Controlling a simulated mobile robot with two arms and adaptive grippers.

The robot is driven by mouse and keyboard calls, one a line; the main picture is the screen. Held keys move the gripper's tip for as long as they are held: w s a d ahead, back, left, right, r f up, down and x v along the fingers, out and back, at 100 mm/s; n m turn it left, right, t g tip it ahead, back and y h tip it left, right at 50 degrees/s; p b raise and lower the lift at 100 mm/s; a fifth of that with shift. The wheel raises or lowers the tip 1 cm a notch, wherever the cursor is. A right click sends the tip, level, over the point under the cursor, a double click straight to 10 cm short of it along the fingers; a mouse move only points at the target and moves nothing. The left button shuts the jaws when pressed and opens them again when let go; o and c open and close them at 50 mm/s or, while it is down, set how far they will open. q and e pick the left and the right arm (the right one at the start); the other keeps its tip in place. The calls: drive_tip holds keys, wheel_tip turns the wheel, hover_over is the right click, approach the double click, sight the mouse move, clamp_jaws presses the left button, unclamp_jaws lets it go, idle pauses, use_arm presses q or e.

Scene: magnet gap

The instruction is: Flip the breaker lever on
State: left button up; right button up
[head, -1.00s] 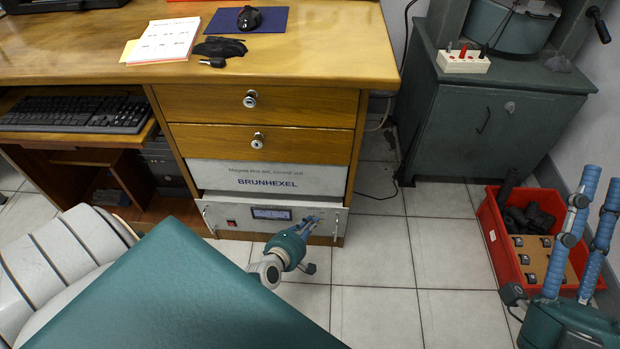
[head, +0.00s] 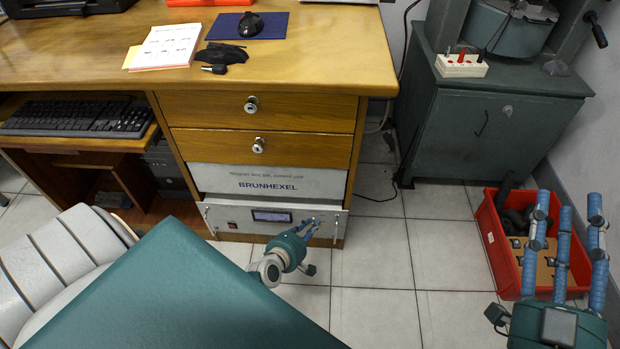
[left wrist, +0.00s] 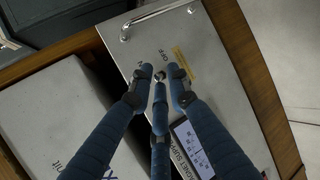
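The breaker lever (left wrist: 159,76) is a small metal toggle on the grey front panel of the control unit (head: 225,212), under the drawers. The panel shows an "OFF" label (left wrist: 178,55) beside it in the left wrist view. My left gripper (head: 312,225) is at the right part of this panel. In the left wrist view its three blue fingers (left wrist: 160,80) come close around the lever, with small gaps between the tips; whether they press on it I cannot tell. My right gripper (head: 562,225) is at the far right, its fingers upright, apart and empty.
A red crate (head: 497,245) with dark items stands on the floor near my right gripper. A green cabinet (head: 480,130) stands behind it. Metal handles (head: 335,228) stick out from the panel. The tiled floor (head: 380,270) between panel and crate is clear.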

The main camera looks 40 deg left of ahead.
use_arm(q)
drive_tip(key=shift+r, duration=0.1)
drive_tip(key=v, duration=1.2)
idle(0.4)
